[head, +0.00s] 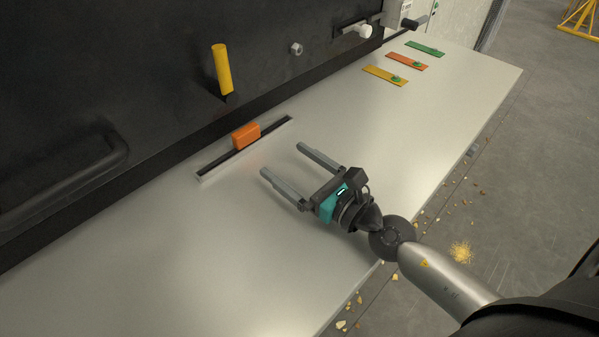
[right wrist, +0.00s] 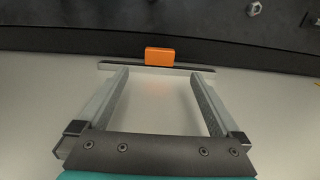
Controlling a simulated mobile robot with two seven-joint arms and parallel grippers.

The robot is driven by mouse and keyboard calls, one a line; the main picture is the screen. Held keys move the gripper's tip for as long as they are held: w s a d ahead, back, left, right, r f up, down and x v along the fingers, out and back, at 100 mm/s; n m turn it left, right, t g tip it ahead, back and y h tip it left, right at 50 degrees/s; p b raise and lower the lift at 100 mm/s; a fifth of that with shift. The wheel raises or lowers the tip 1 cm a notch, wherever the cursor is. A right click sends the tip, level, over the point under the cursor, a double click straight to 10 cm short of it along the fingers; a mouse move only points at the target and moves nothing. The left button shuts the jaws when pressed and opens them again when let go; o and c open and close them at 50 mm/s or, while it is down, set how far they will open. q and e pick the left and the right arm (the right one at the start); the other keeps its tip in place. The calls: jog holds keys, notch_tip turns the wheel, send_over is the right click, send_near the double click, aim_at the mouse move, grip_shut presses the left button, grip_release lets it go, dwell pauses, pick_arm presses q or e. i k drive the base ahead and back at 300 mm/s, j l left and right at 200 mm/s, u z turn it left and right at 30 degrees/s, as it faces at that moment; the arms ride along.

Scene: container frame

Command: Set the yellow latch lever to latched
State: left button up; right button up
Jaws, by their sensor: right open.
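The yellow latch lever (head: 222,70) is on the dark upright panel at the upper left of the head view. It points up, with its lower end near the panel's bottom part. It does not show in the right wrist view. My right gripper (head: 284,164) is open and empty over the pale table. It is apart from the lever, to its lower right. In the right wrist view its two fingers (right wrist: 160,80) are spread and point toward the orange slider block. My left gripper is not in view.
An orange block (head: 246,136) sits on a dark rail (head: 215,168) between my gripper and the panel. A black handle (head: 75,180) juts out at left. A hex nut (head: 296,48) and white knob (head: 364,31) are on the panel. Coloured strips (head: 385,76) lie far right.

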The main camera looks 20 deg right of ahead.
aim_at(223, 89)
jog(key=k+l, duration=0.3)
jog(key=k, duration=0.15)
jog(key=k+l, duration=0.25)
jog(key=k, duration=0.25)
